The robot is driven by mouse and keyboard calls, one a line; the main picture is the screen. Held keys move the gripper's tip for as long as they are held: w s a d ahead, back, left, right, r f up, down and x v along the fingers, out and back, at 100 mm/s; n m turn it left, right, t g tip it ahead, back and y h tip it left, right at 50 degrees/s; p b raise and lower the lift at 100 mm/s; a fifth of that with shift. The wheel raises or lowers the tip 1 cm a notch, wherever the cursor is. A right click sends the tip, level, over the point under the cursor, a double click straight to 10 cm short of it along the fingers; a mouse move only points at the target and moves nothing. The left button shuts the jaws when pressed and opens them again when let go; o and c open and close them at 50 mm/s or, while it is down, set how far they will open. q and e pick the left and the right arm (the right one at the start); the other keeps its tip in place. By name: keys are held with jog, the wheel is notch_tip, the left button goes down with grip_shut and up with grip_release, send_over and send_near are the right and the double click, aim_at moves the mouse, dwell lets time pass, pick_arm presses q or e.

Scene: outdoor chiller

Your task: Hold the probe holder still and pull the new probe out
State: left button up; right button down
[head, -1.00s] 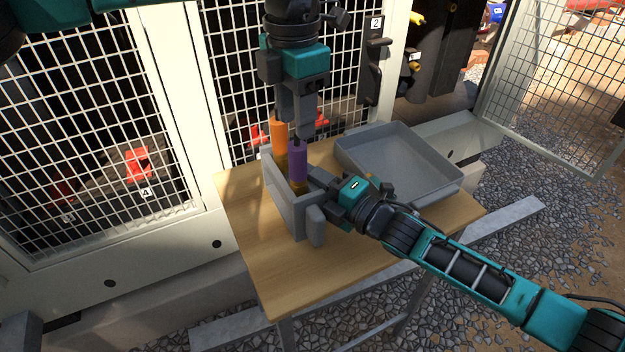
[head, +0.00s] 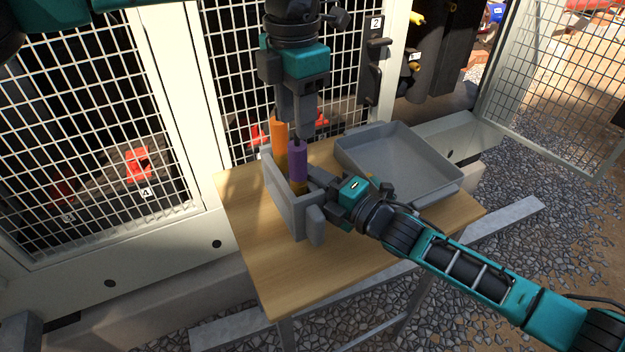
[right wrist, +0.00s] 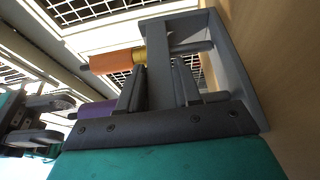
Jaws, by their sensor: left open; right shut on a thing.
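The grey probe holder (head: 284,208) stands on the wooden table. An orange probe (head: 280,146) and a purple probe (head: 298,163) stand upright in it. The right wrist view also shows the orange probe (right wrist: 112,61) with its yellow collar, and part of the purple probe (right wrist: 97,109). My left gripper (head: 291,128) points down from above, open, with its fingertips at the tops of the probes. It also shows at the left of the right wrist view. My right gripper (head: 313,193) is shut on the probe holder's wall; the wall (right wrist: 184,78) shows between its fingers in the right wrist view.
The front of the table is clear. A mesh-fronted chiller cabinet (head: 190,180) rises close behind, and an open mesh door (head: 560,90) stands at the right.

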dwell(0.3)
pick_arm(q)
jog(key=o, duration=0.3)
jog(key=shift+s+d, duration=0.2)
jog(key=shift+o, duration=0.9)
jog(key=s+d+h, duration=0.1)
jog(key=s+d+m+h, duration=0.1)
jog(key=shift+s+r+m+g+h, duration=0.15)
jog(key=shift+s+m+g+h, duration=0.15)
jog(key=shift+h, duration=0.1)
jog(key=t+h, duration=0.3)
send_near(294, 155)
jog(key=w+f, duration=0.1)
jog(key=shift+x, duration=5.1)
jog(key=shift+w, duration=0.15)
jog(key=shift+c, duration=0.2)
grip_shut()
